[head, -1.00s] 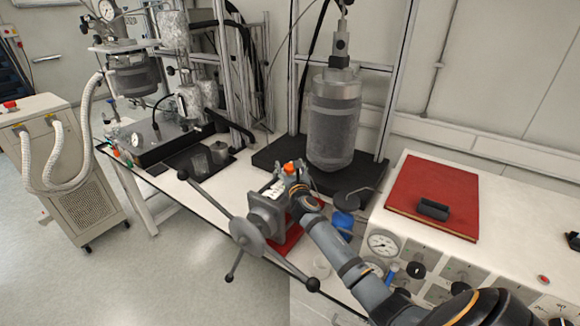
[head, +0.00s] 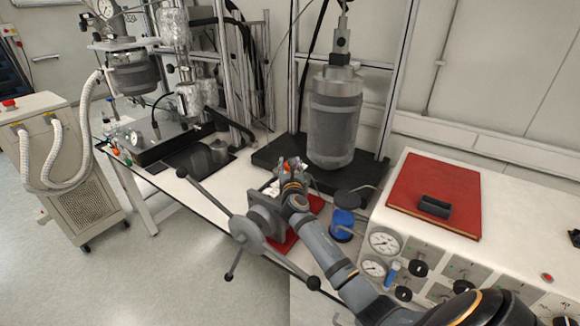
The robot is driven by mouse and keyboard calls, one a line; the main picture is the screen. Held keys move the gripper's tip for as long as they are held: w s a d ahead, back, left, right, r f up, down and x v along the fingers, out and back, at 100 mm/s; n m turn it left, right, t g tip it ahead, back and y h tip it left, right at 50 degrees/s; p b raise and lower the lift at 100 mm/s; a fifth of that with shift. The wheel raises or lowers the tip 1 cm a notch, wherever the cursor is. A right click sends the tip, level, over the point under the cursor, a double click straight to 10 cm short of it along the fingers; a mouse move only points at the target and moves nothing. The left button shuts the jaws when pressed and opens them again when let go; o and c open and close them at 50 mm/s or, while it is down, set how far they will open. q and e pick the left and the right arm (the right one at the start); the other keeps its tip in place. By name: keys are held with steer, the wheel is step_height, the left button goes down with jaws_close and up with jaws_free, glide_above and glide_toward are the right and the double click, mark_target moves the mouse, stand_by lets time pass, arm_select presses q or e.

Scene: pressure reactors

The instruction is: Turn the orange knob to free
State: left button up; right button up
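The orange knob (head: 288,166) is a small spot on top of the grey device with the spoked handwheel, in the middle of the head view. My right gripper (head: 290,164) reaches in from the lower right and is at the knob, with its fingers around or just beside it. The gripper and wrist hide most of the knob and part of the device. I cannot tell whether the fingers touch the knob or how far they are apart. My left gripper is not in view.
The handwheel (head: 247,233) with long ball-ended spokes sticks out over the table's front edge. A large metal reactor cylinder (head: 334,120) stands behind. A control box with gauges (head: 384,242) and a red folder (head: 436,190) are at right.

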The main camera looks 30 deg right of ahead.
steer(key=o, duration=1.2)
steer(key=v, duration=1.2)
